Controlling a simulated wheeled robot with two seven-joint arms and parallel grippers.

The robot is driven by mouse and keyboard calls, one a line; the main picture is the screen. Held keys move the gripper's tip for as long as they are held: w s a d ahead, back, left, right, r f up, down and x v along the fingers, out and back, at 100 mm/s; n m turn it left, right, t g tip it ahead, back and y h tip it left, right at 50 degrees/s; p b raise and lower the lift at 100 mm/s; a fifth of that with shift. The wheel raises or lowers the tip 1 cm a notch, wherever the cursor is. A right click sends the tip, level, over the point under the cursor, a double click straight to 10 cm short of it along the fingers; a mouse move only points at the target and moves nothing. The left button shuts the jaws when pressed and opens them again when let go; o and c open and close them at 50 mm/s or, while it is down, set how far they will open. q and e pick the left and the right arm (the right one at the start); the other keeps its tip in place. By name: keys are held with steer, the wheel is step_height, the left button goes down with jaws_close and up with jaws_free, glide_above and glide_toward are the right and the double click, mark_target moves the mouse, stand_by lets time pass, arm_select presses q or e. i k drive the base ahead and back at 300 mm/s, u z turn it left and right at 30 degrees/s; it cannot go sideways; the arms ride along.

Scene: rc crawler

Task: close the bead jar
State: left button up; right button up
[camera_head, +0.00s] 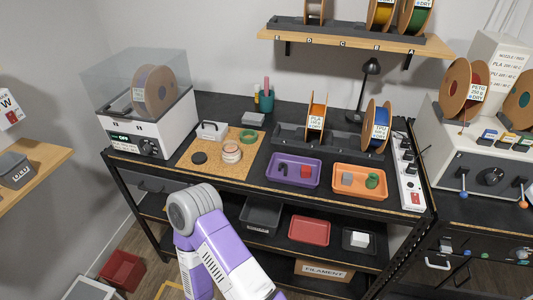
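A small round jar (231,153) with pale, pinkish contents stands on the cork mat (207,172) on the black workbench; it looks like the bead jar. A flat black disc (199,158), possibly its lid, lies on the mat to the left of the jar, apart from it. Whether the jar's top is open is too small to tell. One of my purple and white arms rises from the bottom, in front of the bench, with a grey round joint. No gripper fingers show in the head view.
A green ring (248,135) and a grey handled box (211,131) share the mat. A dryer (150,135) stands at left. Purple (292,183) and orange (362,195) trays with small items lie to the right. A grey spool rack (290,132) stands behind.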

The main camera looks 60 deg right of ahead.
mark_target(231, 152)
steer(key=z, duration=1.75)
